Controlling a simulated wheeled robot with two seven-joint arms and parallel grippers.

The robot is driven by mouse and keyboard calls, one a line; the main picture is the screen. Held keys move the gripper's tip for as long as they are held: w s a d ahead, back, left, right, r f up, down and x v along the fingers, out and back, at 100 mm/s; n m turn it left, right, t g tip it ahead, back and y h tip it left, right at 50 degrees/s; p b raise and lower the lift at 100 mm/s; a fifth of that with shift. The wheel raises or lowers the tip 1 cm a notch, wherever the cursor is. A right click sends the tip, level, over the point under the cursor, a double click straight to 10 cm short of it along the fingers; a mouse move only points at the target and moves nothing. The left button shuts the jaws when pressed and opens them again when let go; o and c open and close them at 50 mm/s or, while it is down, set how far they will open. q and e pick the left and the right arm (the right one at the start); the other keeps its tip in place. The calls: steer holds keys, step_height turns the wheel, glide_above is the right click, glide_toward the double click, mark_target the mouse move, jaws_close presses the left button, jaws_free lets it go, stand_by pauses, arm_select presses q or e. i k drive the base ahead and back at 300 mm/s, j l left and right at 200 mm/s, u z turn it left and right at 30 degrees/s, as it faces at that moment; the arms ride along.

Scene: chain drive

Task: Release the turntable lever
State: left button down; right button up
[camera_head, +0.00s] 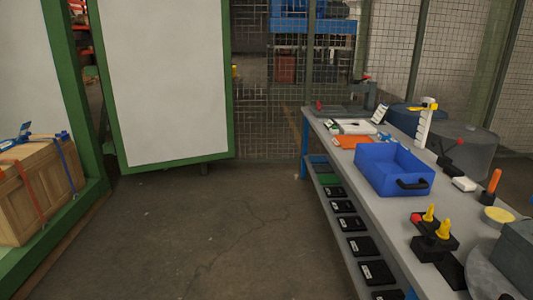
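A grey round plate (487,284), which looks like a turntable, lies at the lower right on the bench and is cut off by the picture edge. A dark grey block (515,256) stands on it. Beside it is a black fixture (435,242) with two yellow pegs and a red knob (416,218). Farther back, a black lever with a red ball (459,141) slants up from the bench. I cannot tell which of these is the turntable lever. Neither of my grippers shows.
A blue bin (393,168) stands on the long grey bench (388,218). An orange-handled tool (491,186) and a yellow-topped round dish (497,216) are near its right side. A wooden crate (38,190) stands at left. The floor (220,235) between is clear.

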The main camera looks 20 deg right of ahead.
mark_target(431, 239)
steer(key=i+l+z, duration=0.2)
steer(key=i, duration=0.9)
steer(key=i+l+z, duration=0.15)
steer(key=i, duration=1)
steer(key=i+u, duration=0.25)
steer(key=i, duration=0.65)
steer(key=z, duration=3.75)
